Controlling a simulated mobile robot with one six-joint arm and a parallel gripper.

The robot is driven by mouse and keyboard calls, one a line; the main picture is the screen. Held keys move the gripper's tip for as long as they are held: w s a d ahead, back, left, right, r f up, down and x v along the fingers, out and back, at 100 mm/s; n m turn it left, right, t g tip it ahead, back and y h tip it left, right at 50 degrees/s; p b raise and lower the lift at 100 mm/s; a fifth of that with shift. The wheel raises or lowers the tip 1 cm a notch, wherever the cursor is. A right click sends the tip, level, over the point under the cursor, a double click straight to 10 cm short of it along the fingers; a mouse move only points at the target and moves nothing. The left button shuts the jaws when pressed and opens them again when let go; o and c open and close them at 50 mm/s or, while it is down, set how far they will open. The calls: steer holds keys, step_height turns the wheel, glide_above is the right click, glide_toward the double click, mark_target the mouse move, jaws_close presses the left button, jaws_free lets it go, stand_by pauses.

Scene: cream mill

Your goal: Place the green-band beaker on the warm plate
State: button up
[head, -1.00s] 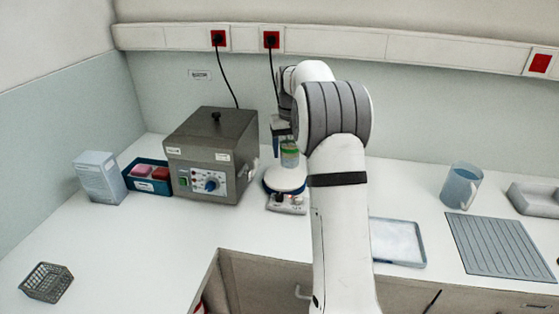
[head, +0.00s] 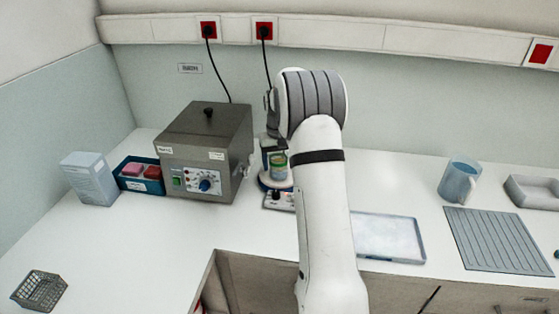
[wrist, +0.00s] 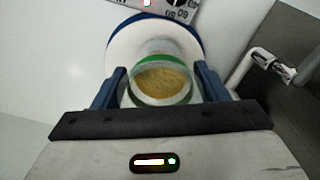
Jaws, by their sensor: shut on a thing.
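The green-band beaker (wrist: 161,82) is clear glass with a green rim band and tan contents. My gripper (wrist: 158,88) is shut on it, one blue finger on each side. In the head view the beaker (head: 278,166) is upright over the warm plate, partly hidden by my arm. The warm plate (wrist: 122,45) has a round white top with a blue rim; its control panel (head: 276,200) faces the front. I cannot tell whether the beaker's base touches the plate.
A grey oven-like box (head: 205,150) with a dial stands close left of the plate. Left of it are a blue tray (head: 130,182) with pink and red items and a white carton (head: 90,178). A shallow tray (head: 388,238), jug (head: 459,180) and ribbed mat (head: 495,240) lie right.

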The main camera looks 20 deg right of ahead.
steer(key=shift+f, duration=0.25)
steer(key=o, duration=1.1)
steer(key=shift+c, duration=0.2)
step_height(320, 180, up, 12)
steer(key=b, duration=0.1)
steer(key=s+a+r, duration=0.4)
steer(key=s+a, duration=0.1)
steer(key=s, duration=0.1)
steer(key=s+a+f+t, duration=0.1)
steer(key=s+a, duration=0.3)
steer(key=s, duration=0.5)
steer(key=s+a+f+n+t, duration=0.1)
steer(key=s+a, duration=0.3)
steer(key=s, duration=0.6)
steer(key=s+a+f+n+t, duration=0.1)
steer(key=s+a+f, duration=0.1)
steer(key=s, duration=0.7)
steer(key=shift+s+a+f, duration=0.15)
steer(key=shift+s+a, duration=0.25)
steer(key=shift+a, duration=0.5)
